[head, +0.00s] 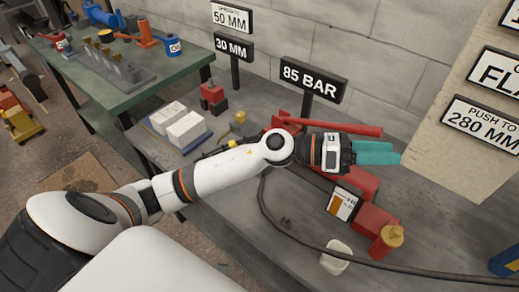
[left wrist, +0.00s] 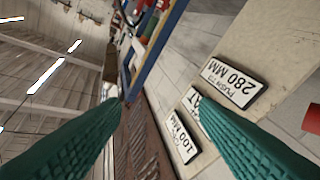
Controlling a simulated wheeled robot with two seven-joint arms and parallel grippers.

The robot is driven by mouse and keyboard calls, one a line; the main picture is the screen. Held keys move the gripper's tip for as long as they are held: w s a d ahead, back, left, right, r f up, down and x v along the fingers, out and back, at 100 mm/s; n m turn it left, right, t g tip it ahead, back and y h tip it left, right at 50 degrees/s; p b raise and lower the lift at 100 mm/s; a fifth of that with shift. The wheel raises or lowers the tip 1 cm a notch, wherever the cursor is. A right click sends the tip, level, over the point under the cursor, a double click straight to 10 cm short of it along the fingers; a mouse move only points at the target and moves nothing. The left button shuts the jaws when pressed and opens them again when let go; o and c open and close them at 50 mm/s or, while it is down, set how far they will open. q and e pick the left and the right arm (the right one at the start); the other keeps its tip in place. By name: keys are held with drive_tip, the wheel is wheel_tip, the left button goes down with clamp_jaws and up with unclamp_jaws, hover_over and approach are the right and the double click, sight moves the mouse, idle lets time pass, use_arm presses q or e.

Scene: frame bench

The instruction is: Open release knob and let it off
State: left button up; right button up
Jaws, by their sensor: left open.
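A red hand pump (head: 372,224) lies on the grey bench, partly hidden behind my left arm. A yellow-orange knob (head: 390,237) sits at its near right end; I cannot tell for sure that this is the release knob. A red lever (head: 345,128) shows beyond my wrist. My left gripper (head: 396,154) is above the bench, beyond and apart from the knob, its teal fingers pointing right towards the sign board. In the left wrist view its fingers (left wrist: 157,104) are spread with nothing between them. My right gripper is not in view.
A pale board with signs (head: 485,127) stands close to my fingertips. A black hose (head: 290,232) crosses the bench. An 85 BAR sign (head: 313,80) stands behind my arm. White blocks (head: 187,128) and a white piece (head: 336,257) lie on the bench. A green table (head: 140,85) stands at the left.

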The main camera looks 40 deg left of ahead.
use_arm(q)
drive_tip(key=w+a+f+m+g+y, duration=0.2)
drive_tip(key=a+f+m+g+y, duration=0.4)
drive_tip(key=a+f+m+y, duration=0.4)
drive_tip(key=w+a+m+g+y, duration=0.15)
drive_tip(key=a+y, duration=0.65)
drive_tip(key=a, duration=1.1)
drive_tip(key=f, duration=1)
drive_tip(key=shift+s+a+f+p, duration=0.1)
drive_tip(key=shift+s+f+p, duration=0.1)
drive_tip(key=shift+f+p, duration=0.15)
drive_tip(key=shift+r, duration=0.1)
drive_tip(key=c, duration=1)
drive_tip(key=shift+o, duration=0.2)
